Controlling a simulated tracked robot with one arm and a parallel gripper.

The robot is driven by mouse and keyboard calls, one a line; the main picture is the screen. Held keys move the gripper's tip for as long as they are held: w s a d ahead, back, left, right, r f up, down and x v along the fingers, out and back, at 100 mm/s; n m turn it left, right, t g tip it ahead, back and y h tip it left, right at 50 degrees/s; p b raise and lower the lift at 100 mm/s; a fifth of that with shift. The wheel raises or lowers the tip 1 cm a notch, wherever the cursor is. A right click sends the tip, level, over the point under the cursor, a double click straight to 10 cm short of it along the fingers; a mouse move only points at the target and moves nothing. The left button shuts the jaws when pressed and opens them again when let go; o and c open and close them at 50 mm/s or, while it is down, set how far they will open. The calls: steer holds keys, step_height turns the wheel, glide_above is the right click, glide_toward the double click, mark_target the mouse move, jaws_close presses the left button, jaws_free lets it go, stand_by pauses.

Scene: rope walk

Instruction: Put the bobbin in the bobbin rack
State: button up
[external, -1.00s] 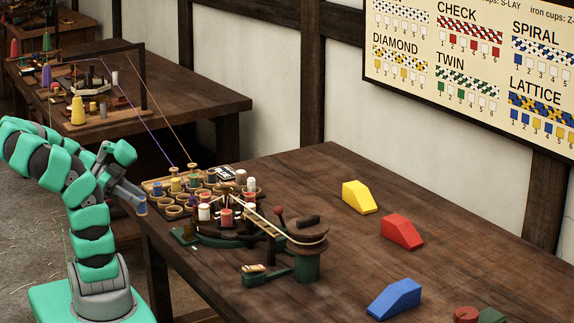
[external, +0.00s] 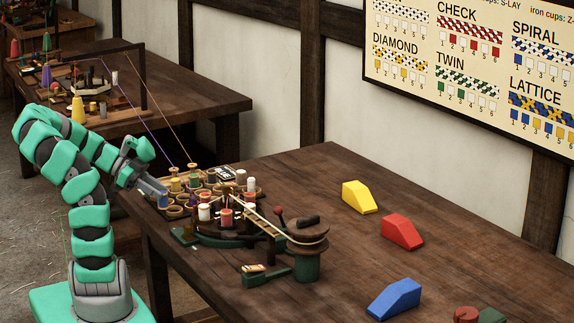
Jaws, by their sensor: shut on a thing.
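My gripper (external: 160,194) is at the near left end of the bobbin rack (external: 184,214), shut on a small bluish-purple bobbin (external: 163,202). The bobbin is at or just above the rack's left edge; I cannot tell whether it touches a cup. My gripper hides part of the rack's left side.
Right of the rack stands a braiding machine (external: 226,216) with red and white bobbins and a wooden drum (external: 307,236). Yellow (external: 359,197), red (external: 402,232) and blue (external: 394,299) wedge blocks lie on the bench. Two threads rise from the rack's back.

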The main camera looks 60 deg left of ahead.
mark_target(166, 193)
steer(key=w+a, duration=0.2)
steer(key=w, duration=0.1)
steer(key=w+a, duration=0.1)
steer(key=shift+w+a+f, duration=0.15)
steer(key=shift+w+f, duration=0.15)
steer(key=shift+f+b, duration=0.8)
steer(key=shift+f, duration=0.9)
steer(key=shift+f, duration=0.1)
steer(key=o, duration=0.9)
steer(key=shift+o, duration=0.2)
steer(key=shift+s+a+r, duration=0.1)
steer(key=shift+r, duration=0.1)
steer(key=p+v, duration=0.2)
steer(key=v, duration=0.9)
steer(key=shift+s+a, duration=0.25)
steer(key=shift+r, duration=0.1)
